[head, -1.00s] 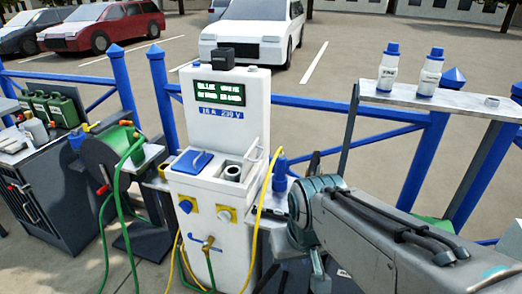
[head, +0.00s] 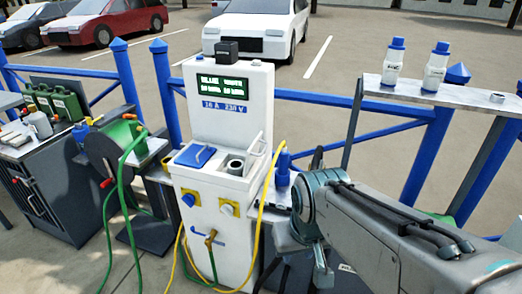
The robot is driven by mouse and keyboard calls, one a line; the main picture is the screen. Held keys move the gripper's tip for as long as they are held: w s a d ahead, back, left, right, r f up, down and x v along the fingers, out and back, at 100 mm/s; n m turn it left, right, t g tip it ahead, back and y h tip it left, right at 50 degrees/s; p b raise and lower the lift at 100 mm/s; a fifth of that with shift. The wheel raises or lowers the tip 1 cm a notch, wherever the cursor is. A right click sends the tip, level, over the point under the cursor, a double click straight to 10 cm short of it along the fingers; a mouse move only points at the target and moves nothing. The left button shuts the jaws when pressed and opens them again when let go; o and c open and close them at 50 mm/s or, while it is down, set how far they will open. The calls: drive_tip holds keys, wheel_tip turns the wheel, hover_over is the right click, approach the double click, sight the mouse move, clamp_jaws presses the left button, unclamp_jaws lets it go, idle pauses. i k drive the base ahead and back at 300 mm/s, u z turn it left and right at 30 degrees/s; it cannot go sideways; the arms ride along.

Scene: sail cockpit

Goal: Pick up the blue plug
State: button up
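A blue plug (head: 283,168) stands upright on the small side shelf at the right of the white service pedestal (head: 232,115) in the head view. A yellow cable (head: 262,185) runs close by its left side. Another blue fitting (head: 188,200) sits in a yellow socket plate on the pedestal front. My arm comes in from the lower right, and its rounded wrist is just below and right of the upright plug. My gripper is mostly hidden behind the arm, and its fingers cannot be made out. I see nothing held.
A green hose reel (head: 115,150) and a dark cabinet (head: 45,190) stand at the left. A shelf (head: 440,90) with two white bottles is at the upper right. Blue railings (head: 330,105) run behind. Green and yellow lines hang in front of the pedestal.

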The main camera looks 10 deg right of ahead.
sight(283, 171)
drive_tip(key=u, duration=0.05)
drive_tip(key=k, duration=0.6)
drive_tip(key=u, duration=0.55)
drive_tip(key=i, duration=0.4)
drive_tip(key=u, duration=0.6)
drive_tip(key=i, duration=1.2)
drive_tip(key=z, duration=1.25)
drive_tip(key=i, duration=0.7)
